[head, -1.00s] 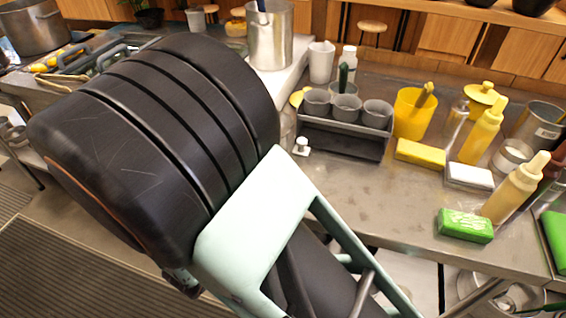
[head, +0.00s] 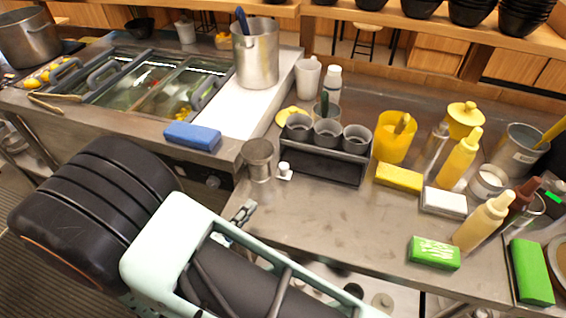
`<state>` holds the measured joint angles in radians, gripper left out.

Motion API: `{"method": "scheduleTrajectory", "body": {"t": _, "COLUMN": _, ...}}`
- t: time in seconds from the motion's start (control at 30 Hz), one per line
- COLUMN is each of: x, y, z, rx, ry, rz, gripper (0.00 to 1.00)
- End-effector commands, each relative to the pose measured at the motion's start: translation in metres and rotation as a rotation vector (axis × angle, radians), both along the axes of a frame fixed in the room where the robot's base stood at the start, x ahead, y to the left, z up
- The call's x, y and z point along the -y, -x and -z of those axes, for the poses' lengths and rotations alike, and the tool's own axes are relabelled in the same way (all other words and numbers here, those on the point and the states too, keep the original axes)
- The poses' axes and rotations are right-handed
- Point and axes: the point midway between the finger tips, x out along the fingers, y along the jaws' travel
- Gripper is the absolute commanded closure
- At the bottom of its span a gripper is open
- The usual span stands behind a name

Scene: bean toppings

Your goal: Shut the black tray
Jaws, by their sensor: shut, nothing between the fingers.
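The black tray (head: 322,170) stands on the steel counter in the middle of the head view. Several grey cups stand along its back part. Its front part looks dark and empty; I cannot tell clearly whether a lid is raised. My gripper (head: 243,212) shows as a small grey tip beyond my pale green arm link, low and left of the tray. It is shut and empty, apart from the tray. Most of it is hidden behind my arm.
A metal cup (head: 257,160) and a small white-topped item (head: 285,170) stand left of the tray. A yellow container (head: 394,137), yellow block (head: 399,178) and sauce bottles (head: 484,222) are to the right. The counter in front of the tray is clear.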

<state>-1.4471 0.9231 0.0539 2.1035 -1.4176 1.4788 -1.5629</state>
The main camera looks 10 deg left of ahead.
Motion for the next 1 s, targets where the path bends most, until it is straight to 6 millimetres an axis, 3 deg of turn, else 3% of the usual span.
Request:
{"method": "scheduleTrajectory", "body": {"t": 0.27, "x": 0.001, "y": -0.001, "z": 0.002, "rx": -0.028, "ry": 0.118, "rz": -0.017, "gripper": 1.0}}
{"method": "scheduleTrajectory", "body": {"t": 0.8, "x": 0.025, "y": -0.101, "z": 0.017, "rx": -0.027, "ry": 0.113, "rz": -0.014, "gripper": 1.0}}
{"method": "scheduleTrajectory", "body": {"t": 1.0, "x": 0.03, "y": -0.123, "z": 0.021, "rx": -0.027, "ry": 0.113, "rz": -0.016, "gripper": 1.0}}
